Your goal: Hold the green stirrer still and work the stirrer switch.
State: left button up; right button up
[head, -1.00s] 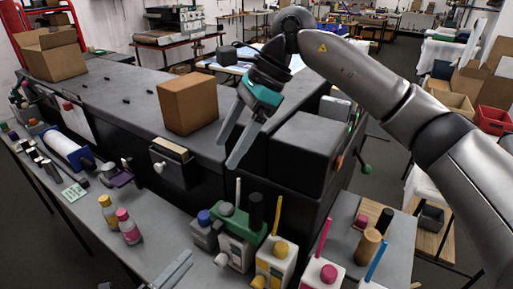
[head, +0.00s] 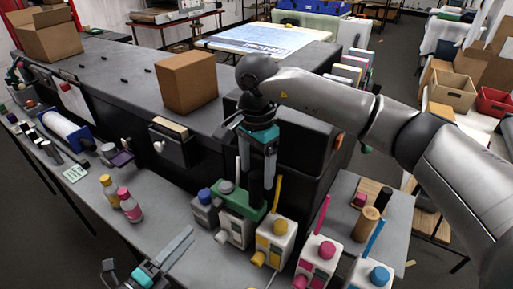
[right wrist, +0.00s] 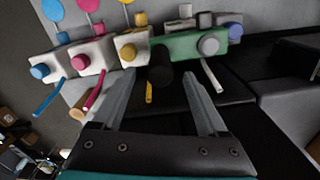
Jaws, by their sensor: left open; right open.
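The green stirrer (head: 246,213) stands on the bench among the ink containers, with a black upright cylinder at its right end. It also shows in the right wrist view (right wrist: 185,46), with the black cylinder (right wrist: 160,66) at its end. My right gripper (head: 262,196) points down above the stirrer, open, its fingers on either side of the black cylinder. In the right wrist view the gap between the fingertips (right wrist: 160,76) lines up with that cylinder; I cannot tell any contact. My left gripper (head: 184,245) is open and empty at the bottom, left of the containers. I cannot make out the stirrer switch.
White containers with yellow (head: 276,242), magenta (head: 318,262) and blue (head: 370,275) caps stand close to the right. Yellow and pink bottles (head: 130,206) stand to the left. A cardboard box (head: 186,82) sits on the black machine behind.

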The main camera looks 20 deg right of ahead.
aim_at(257, 186)
notch_tip(257, 186, down, 6)
jog(key=shift+r, duration=0.15)
jog(key=shift+c, duration=0.2)
grip_shut()
dwell(0.5)
pick_arm(q)
jog(key=shift+s+d, duration=0.25)
jog(key=shift+c, duration=1.4)
jog(key=s+d+n+t, duration=0.1)
jog(key=s, duration=0.1)
jog(key=s+d+n+y, duration=0.1)
jog(key=s+d, duration=0.1)
jog(key=s+d+n+t+y, duration=0.1)
jog(key=s+d, duration=0.1)
jog(key=shift+n+t, duration=0.3)
jog(key=shift+n, duration=0.1)
grip_shut()
pick_arm(e)
jog(key=shift+r, duration=0.1)
pick_arm(q)
jog(key=shift+s+d+n+y, duration=0.25)
jog(key=shift+s+n+y, duration=0.25)
jog(key=shift+s+y, duration=0.1)
